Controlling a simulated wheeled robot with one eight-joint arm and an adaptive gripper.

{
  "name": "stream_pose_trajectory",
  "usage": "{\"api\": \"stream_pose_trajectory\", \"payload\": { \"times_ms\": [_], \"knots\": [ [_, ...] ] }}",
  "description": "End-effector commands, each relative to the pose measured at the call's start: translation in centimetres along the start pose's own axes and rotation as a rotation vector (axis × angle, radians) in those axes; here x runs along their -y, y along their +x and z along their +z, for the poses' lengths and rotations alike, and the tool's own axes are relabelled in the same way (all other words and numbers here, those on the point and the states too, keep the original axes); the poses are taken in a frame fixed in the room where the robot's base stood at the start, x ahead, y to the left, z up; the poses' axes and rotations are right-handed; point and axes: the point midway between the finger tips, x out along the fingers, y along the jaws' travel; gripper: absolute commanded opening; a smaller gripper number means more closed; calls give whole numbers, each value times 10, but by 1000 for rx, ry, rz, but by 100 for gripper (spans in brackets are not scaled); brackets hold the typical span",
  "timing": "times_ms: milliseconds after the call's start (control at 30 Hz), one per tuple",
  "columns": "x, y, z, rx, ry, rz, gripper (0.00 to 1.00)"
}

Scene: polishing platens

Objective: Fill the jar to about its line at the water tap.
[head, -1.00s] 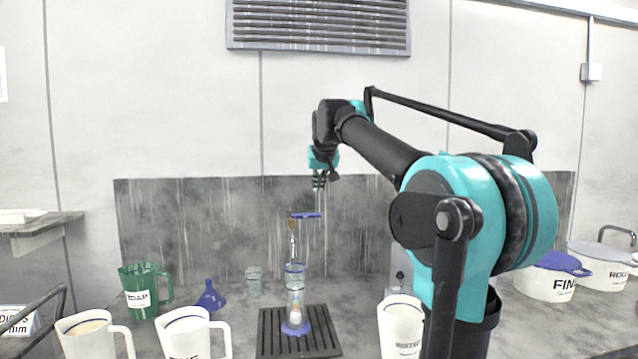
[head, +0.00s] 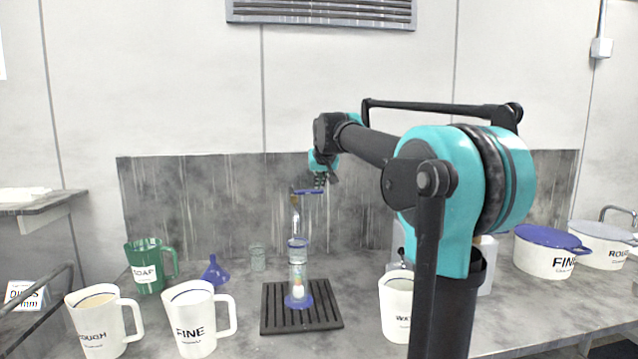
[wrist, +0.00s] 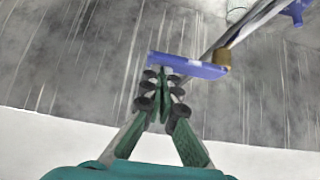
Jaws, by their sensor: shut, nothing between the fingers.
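A tall clear vessel, apparently the jar, (head: 298,262) stands upright on the black slatted drain tray (head: 327,318), with a blue band near its top and a blue foot. Something pale shows inside low down; I cannot tell the water level. The tap's thin spout (head: 296,215) is above it. The tap's blue lever (head: 308,191) also shows in the wrist view (wrist: 190,66), beside a brass part. My gripper (head: 320,182) is shut and empty at the lever; its fingertips (wrist: 163,72) overlap the lever in the wrist view, but I cannot tell whether they touch.
A small clear glass (head: 257,258), a blue funnel (head: 215,271) and a green SOAP jug (head: 146,268) stand left of the tray. White jugs, one marked FINE (head: 195,322), line the front. A blue-lidded pot (head: 545,255) is at right.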

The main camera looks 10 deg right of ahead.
Motion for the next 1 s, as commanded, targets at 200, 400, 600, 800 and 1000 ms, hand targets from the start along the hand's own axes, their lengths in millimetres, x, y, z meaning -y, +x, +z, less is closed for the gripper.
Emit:
{"api": "stream_pose_trajectory", "payload": {
  "times_ms": [200, 400, 600, 800, 1000],
  "knots": [
    [-5, 4, 4, 1, 48, -43, 0],
    [-8, 12, 12, 1, 137, -132, 0],
    [-9, 21, 21, 0, 155, -155, 0],
    [-9, 21, 21, 0, 154, -154, 0],
    [-9, 21, 21, 0, 154, -154, 0]
  ]
}}
